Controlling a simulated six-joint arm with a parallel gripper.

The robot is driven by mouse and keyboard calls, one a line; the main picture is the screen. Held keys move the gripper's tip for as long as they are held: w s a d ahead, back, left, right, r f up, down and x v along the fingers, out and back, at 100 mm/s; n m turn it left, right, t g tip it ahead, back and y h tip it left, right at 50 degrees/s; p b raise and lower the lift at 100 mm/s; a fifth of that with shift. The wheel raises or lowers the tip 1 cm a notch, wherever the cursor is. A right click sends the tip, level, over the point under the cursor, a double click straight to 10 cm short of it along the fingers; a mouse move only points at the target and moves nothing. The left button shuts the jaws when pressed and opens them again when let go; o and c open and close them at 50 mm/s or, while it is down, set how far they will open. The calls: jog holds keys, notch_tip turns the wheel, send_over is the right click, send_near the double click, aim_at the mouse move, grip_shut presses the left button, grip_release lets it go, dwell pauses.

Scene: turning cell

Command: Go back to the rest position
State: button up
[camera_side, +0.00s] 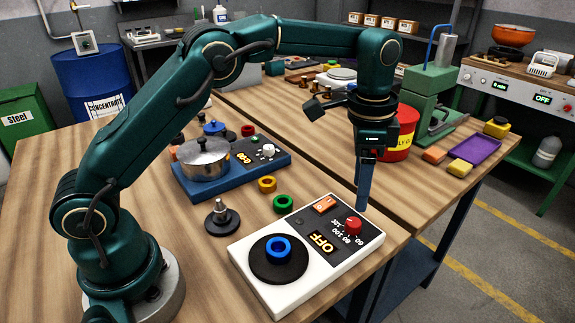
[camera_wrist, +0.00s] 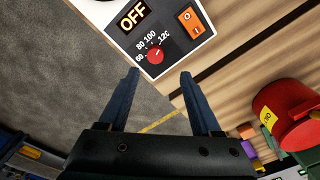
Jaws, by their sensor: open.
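My gripper (camera_side: 364,184) hangs pointing down from my green arm, above the right end of the white control box. In the wrist view my gripper (camera_wrist: 162,80) shows two dark blue fingers spread apart with nothing between them. The white control box (camera_side: 250,262) has a black round plate with a blue ring (camera_side: 278,249), a red knob (camera_side: 353,225), an orange switch (camera_side: 324,205) and a display reading OFF. The red knob also shows in the wrist view (camera_wrist: 156,56), just beyond the fingertips, apart from them. The rest position is not marked in either view.
A blue hotplate with a steel pot (camera_side: 204,160) stands behind the white box. A yellow ring (camera_side: 267,184), a green ring (camera_side: 283,203) and a dark spindle piece (camera_side: 222,218) lie nearby. A red can (camera_side: 402,140) and a green press (camera_side: 428,95) stand right of my gripper.

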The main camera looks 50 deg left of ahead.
jog(key=s+a+r+n+t, duration=0.3)
jog(key=s+a+r, duration=0.2)
jog(key=s+r, duration=0.6)
jog(key=s+a+f+n+t, duration=0.2)
jog(key=s+f+n, duration=0.3)
jog(key=s, duration=0.4)
jog(key=shift+s+f+n, duration=0.35)
jog(key=shift+f+n, duration=0.05)
jog(key=shift+n, duration=0.1)
